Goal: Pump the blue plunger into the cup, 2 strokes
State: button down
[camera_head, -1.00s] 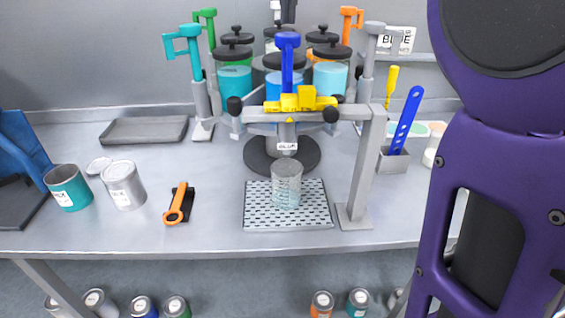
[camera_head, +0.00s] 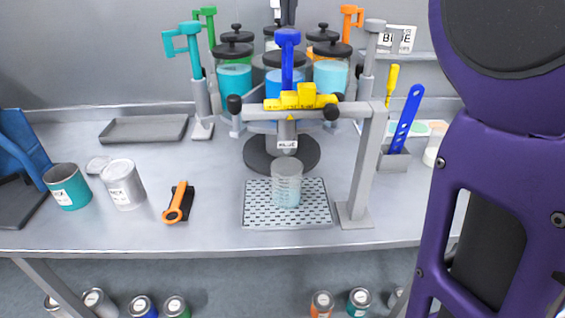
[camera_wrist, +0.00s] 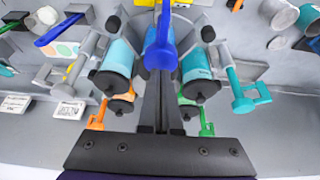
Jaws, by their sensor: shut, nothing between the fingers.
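The blue plunger (camera_head: 287,38) stands upright on the blue-filled jar behind the yellow piece of the stand; its blue head also shows in the wrist view (camera_wrist: 160,52). My gripper (camera_head: 288,18) is shut and empty, its fingertips just above the plunger head; whether they touch it I cannot tell. The clear cup (camera_head: 287,184) stands upright on the perforated tray (camera_head: 316,212), below the spout labelled BLUE (camera_head: 287,143). Its lower part looks light blue.
A grey post (camera_head: 366,170) stands right of the cup. A teal plunger (camera_head: 187,48) and other lidded jars surround the blue one.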

aim_at(288, 32)
jog(key=shift+f+b, duration=1.2)
jog(key=shift+f, duration=0.7)
jog(key=shift+r+p, duration=2.3)
jog(key=shift+p, duration=0.1)
jog(key=shift+f, duration=0.15)
